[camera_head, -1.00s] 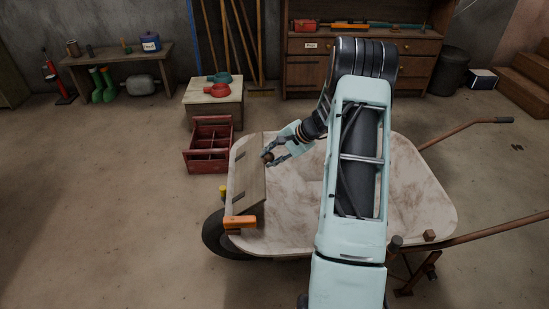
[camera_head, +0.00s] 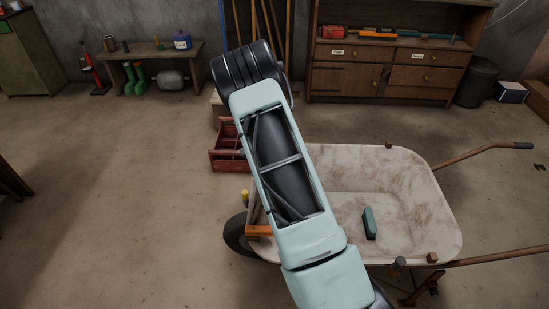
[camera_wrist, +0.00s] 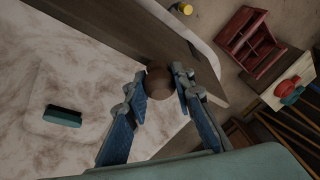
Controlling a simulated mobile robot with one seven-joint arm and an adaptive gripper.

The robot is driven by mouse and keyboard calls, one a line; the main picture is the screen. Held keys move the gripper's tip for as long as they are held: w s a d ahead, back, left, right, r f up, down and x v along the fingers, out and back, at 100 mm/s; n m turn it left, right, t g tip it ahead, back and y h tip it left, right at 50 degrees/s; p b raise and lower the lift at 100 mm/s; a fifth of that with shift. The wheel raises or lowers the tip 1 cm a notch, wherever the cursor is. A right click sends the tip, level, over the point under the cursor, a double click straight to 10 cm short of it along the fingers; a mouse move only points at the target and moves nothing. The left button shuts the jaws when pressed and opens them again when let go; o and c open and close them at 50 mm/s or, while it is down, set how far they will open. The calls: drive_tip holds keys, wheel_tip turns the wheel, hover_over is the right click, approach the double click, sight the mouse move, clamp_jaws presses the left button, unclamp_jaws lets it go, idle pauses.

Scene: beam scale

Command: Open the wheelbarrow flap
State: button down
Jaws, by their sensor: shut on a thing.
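The wheelbarrow (camera_head: 425,215) has a pale, stained tray, which also shows in the wrist view (camera_wrist: 60,70). Its brown wooden flap (camera_wrist: 105,32) runs diagonally across the top of the wrist view; in the head view my arm hides most of it. A round brown knob (camera_wrist: 158,84) is by the flap's edge. My gripper (camera_wrist: 158,76) is shut on this knob, one finger on each side. In the head view my gripper is hidden behind my arm. An orange piece (camera_head: 259,231) sits at the wheelbarrow's front left.
A red crate (camera_head: 226,161) stands on the floor beyond the wheelbarrow's front. A shelf bench (camera_head: 155,54) and a wooden cabinet (camera_head: 345,80) line the back wall.

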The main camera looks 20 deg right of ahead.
drive_tip(key=shift+w+a+p, duration=0.15)
drive_tip(key=shift+w+a, duration=0.15)
drive_tip(key=shift+a, duration=0.55)
drive_tip(key=shift+w+a+p, duration=0.2)
drive_tip(key=shift+w+a, duration=0.15)
drive_tip(key=shift+a, duration=0.45)
drive_tip(key=shift+w+a+p, duration=0.15)
drive_tip(key=shift+w+a, duration=0.15)
drive_tip(key=shift+a, duration=0.55)
drive_tip(key=shift+w+r, duration=0.1)
drive_tip(key=c, duration=1.6)
unclamp_jaws()
drive_tip(key=shift+d, duration=0.2)
drive_tip(key=shift+r, duration=0.1)
drive_tip(key=v, duration=1.1)
drive_tip(key=shift+a+r, duration=0.15)
drive_tip(key=shift+r, duration=0.2)
